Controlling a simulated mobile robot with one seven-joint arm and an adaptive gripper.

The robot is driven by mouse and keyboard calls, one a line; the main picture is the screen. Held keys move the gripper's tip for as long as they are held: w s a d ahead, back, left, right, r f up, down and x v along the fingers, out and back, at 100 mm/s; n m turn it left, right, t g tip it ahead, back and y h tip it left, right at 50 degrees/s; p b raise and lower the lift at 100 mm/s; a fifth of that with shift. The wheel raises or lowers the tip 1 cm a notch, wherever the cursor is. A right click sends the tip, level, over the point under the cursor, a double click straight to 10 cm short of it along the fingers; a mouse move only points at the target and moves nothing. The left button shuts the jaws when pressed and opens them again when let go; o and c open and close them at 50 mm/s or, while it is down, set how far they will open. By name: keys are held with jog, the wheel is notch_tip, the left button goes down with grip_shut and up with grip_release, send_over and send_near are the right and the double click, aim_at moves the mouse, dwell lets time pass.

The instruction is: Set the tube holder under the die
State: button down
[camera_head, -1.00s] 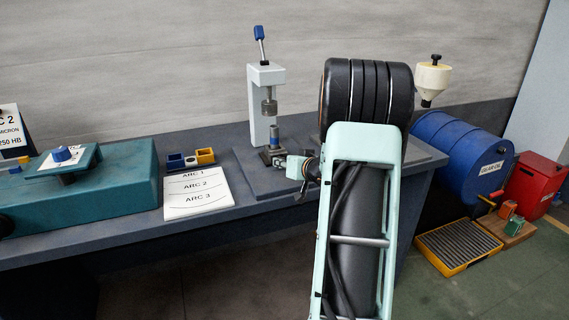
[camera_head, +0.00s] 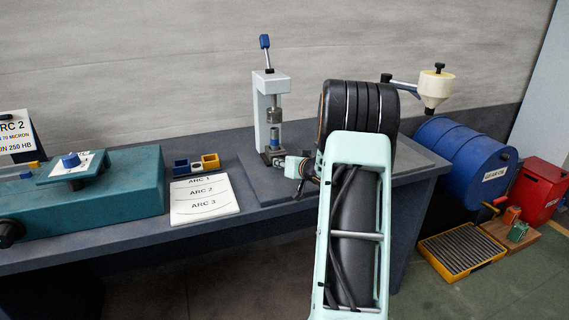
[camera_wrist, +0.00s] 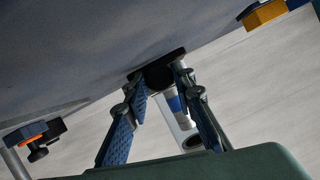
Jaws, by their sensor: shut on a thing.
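The tube holder (camera_head: 274,152) is a small dark block with an upright grey tube (camera_head: 275,136) that has a blue band. It stands at the bench press, close below the grey cylindrical die (camera_head: 273,115). The tube looks nearly in line with the die, with little or no gap visible; exact centring cannot be told. My gripper (camera_head: 284,161) reaches in from the right at the holder's base. In the wrist view, my gripper's fingers (camera_wrist: 165,90) are shut on the holder's dark part (camera_wrist: 160,76), and the blue-banded tube (camera_wrist: 177,105) shows beyond. My fingers partly hide the holder.
The white press column (camera_head: 265,115) stands behind the holder on a dark base plate (camera_head: 262,184). An ARC card (camera_head: 203,205) and small blue and yellow blocks (camera_head: 208,161) lie to the left. A teal machine (camera_head: 100,195) fills the bench's left. A blue drum (camera_head: 465,155) stands at right.

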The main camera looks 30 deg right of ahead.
jog(key=c, duration=2.1)
grip_release()
jog(key=shift+w+r, duration=0.15)
jog(key=shift+r, duration=0.15)
jog(key=o, duration=0.5)
jog(key=shift+w+f, duration=0.1)
jog(key=shift+f, duration=0.15)
jog(key=v, duration=1.2)
